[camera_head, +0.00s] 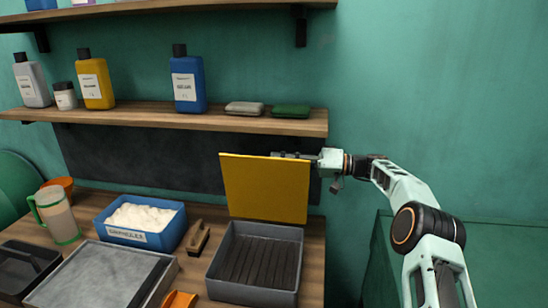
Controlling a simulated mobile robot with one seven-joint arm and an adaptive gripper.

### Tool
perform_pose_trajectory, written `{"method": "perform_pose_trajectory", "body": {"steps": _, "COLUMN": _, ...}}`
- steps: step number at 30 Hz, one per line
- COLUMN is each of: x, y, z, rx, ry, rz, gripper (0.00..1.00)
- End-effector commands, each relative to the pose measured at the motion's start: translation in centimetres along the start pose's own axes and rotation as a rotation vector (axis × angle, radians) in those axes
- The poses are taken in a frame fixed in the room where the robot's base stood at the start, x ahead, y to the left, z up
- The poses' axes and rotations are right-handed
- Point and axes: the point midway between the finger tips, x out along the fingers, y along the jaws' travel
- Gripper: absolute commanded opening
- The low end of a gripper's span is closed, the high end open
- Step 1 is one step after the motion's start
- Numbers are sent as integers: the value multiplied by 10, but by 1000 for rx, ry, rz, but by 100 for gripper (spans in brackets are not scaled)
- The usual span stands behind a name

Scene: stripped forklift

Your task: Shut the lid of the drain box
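The drain box (231,288) appears to be the dark grey open box with a ribbed floor near the front edge of the wooden worktop. A yellow panel, its lid (265,188), stands raised at the box's back edge, nearly upright. The inside of the box is exposed and looks empty. My gripper (284,155) is at the top edge of the lid, right of its middle, reaching in from the right. The fingertips are partly hidden behind the lid's top edge. I cannot tell whether they touch it or how far apart they are.
A blue tub (127,237) of white powder and a brush (198,238) lie left of the box. A grey tray (100,280) and a jug (58,213) stand farther left. A shelf (160,117) with bottles runs just above the lid and gripper.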

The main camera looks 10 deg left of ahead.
Motion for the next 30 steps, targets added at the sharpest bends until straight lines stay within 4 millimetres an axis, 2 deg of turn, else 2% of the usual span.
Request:
{"method": "perform_pose_trajectory", "body": {"steps": 3, "x": 14, "y": -1, "z": -1, "rx": 1, "ry": -1, "rz": -1, "gripper": 27}}
{"method": "perform_pose_trajectory", "body": {"steps": 6, "x": 19, "y": 0, "z": 0, "rx": 0, "ry": 1, "rz": 1, "gripper": 27}}
{"method": "perform_pose_trajectory", "body": {"steps": 15, "x": 21, "y": 0, "z": 0, "rx": 0, "ry": 1, "rz": 1, "gripper": 27}}
{"method": "perform_pose_trajectory", "body": {"steps": 23, "x": 20, "y": 1, "z": 0, "rx": 1, "ry": 0, "rz": 2, "gripper": 0}}
{"method": "perform_pose_trajectory", "body": {"steps": 30, "x": 20, "y": 2, "z": 2, "rx": 2, "ry": -1, "rz": 3, "gripper": 0}}
